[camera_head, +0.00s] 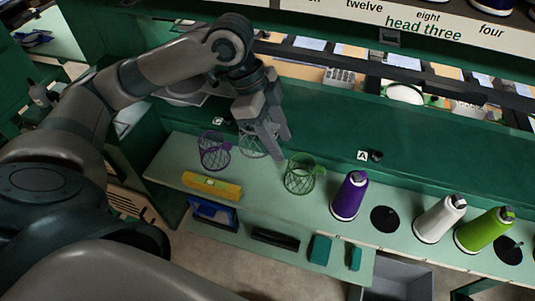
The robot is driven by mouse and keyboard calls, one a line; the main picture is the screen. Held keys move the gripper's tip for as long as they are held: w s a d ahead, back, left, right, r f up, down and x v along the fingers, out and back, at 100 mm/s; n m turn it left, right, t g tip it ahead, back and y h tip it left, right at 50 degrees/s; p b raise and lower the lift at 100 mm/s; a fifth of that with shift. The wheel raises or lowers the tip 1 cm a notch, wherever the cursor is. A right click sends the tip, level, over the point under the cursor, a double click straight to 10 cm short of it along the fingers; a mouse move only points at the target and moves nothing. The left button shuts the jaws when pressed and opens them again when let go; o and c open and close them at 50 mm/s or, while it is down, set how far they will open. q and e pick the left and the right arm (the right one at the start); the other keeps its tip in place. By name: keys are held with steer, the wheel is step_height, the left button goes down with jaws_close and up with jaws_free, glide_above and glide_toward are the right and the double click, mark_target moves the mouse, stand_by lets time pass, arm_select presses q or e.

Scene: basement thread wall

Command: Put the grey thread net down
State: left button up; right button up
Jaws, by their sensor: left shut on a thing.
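My left gripper (271,146) reaches down over the pale green shelf and is shut on the grey thread net (255,149). The net is a thin open mesh, partly hidden behind the fingers. It hangs between the purple net (214,155) on its left and the green net (299,178) on its right. I cannot tell whether its base touches the shelf (265,192). My right gripper is out of view.
A yellow level (212,186) lies at the shelf's front left. Purple (348,197), white (439,220) and green (483,231) thread cones stand to the right, with dark round spots (384,219) between. A green wall rises behind the shelf.

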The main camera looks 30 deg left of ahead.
arm_select(q)
steer(key=f, duration=0.2)
steer(key=f+p, duration=0.1)
steer(key=f, duration=0.1)
steer(key=shift+s+a+f, duration=0.1)
steer(key=shift+s+f, duration=0.1)
steer(key=shift+f, duration=0.65)
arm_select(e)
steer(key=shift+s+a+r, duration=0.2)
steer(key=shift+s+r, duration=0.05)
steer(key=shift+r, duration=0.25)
arm_select(q)
steer(key=shift+f, duration=0.15)
